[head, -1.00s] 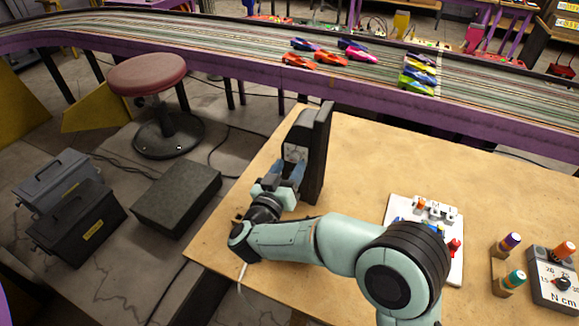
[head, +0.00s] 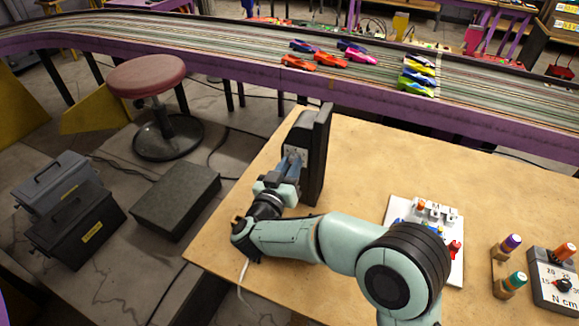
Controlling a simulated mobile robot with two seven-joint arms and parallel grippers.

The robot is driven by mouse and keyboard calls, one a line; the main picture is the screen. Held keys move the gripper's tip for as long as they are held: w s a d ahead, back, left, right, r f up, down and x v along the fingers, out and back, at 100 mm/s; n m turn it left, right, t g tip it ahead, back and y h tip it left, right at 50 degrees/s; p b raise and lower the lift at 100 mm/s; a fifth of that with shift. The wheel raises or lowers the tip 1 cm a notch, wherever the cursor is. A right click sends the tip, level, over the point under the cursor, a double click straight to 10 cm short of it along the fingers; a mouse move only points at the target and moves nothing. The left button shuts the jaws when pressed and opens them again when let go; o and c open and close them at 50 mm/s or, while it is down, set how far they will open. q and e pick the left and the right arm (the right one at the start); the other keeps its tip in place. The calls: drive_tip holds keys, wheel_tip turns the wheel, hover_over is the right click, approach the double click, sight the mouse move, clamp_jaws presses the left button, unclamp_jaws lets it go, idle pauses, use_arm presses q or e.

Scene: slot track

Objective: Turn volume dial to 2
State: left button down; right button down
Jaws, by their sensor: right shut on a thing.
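A black upright box (head: 315,150), which looks like a speaker, stands at the left part of the wooden table. A light grey plate (head: 296,153) shows on its left-facing side. My right gripper (head: 291,167) reaches this plate from the front left, with its fingers close together at the plate. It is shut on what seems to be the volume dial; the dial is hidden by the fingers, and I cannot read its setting. My left gripper is not in view.
A white board (head: 455,262) with small coloured parts lies partly behind my right arm. Screwdrivers with coloured handles (head: 510,242) and a torque box marked N cm (head: 555,285) stand at the right. The table's middle is clear. Toy cars (head: 328,60) sit on the track behind.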

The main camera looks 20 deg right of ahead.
drive_tip(key=m, duration=0.2)
drive_tip(key=shift+m, duration=0.3)
drive_tip(key=shift+m+b, duration=0.35)
drive_tip(key=shift+m, duration=0.55)
drive_tip(key=m+b, duration=0.1)
drive_tip(key=m, duration=0.3)
drive_tip(key=shift+f+m+b, duration=0.15)
drive_tip(key=shift+m+b, duration=0.15)
drive_tip(key=shift+b, duration=0.05)
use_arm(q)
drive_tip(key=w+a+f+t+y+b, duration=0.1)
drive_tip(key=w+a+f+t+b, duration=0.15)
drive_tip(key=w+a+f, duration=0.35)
use_arm(e)
drive_tip(key=m, duration=0.4)
drive_tip(key=m+b, duration=0.5)
drive_tip(key=m, duration=0.2)
drive_tip(key=shift+m, duration=0.3)
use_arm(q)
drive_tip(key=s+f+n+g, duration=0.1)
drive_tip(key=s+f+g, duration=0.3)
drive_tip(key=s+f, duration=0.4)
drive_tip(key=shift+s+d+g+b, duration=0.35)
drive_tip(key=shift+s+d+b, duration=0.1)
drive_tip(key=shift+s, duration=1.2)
use_arm(e)
drive_tip(key=shift+r+m, duration=0.2)
drive_tip(key=shift+m, duration=1.1)
